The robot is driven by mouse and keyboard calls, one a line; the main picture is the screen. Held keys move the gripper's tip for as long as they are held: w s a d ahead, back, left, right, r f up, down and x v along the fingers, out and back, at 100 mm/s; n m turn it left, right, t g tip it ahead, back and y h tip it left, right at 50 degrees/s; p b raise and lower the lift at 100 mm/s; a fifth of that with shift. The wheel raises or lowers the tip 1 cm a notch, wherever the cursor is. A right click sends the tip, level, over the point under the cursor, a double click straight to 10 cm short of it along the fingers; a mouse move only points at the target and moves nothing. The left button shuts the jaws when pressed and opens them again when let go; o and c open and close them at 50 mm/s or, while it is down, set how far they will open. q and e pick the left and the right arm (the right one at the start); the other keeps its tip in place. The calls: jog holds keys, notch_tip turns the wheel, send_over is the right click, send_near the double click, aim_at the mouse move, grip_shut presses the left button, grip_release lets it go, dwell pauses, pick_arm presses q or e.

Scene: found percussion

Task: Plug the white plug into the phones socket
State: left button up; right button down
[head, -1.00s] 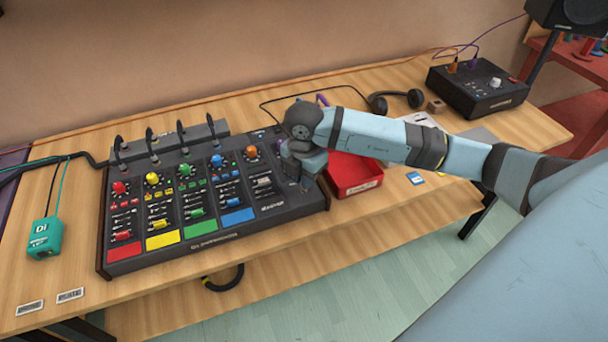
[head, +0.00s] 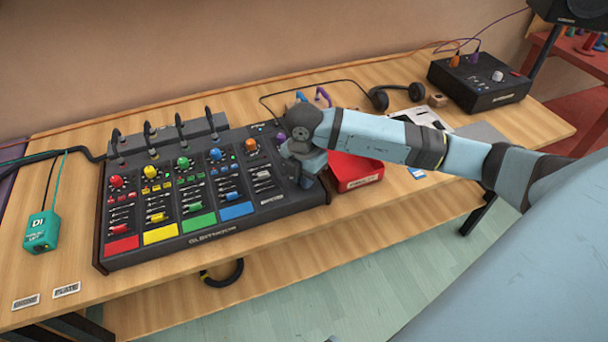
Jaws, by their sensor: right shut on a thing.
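The black mixer (head: 200,238) lies on the wooden table, with coloured knobs, faders and pads. My right gripper (head: 306,182) is at the mixer's right end, pointing down close to its top panel. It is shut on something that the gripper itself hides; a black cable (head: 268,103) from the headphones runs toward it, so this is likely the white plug. I cannot make out the white plug or the phones socket. I cannot tell whether the plug touches the panel. My left gripper is out of view.
A red tray (head: 352,185) stands right beside the mixer, under my right forearm. Headphones (head: 381,100) and a black box (head: 480,88) lie farther back. Cables arch up from the mixer's back edge. A teal box (head: 41,232) is at the left.

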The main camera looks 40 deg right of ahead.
jog(key=c, duration=1)
grip_release()
jog(key=shift+c, duration=0.2)
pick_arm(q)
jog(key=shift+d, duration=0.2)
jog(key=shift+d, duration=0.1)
pick_arm(e)
jog(key=shift+r, duration=0.3)
notch_tip(320, 180, up, 4)
jog(key=shift+f, duration=0.15)
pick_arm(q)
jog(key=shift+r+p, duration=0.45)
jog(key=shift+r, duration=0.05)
pick_arm(e)
notch_tip(320, 180, up, 10)
jog(key=shift+f, duration=0.25)
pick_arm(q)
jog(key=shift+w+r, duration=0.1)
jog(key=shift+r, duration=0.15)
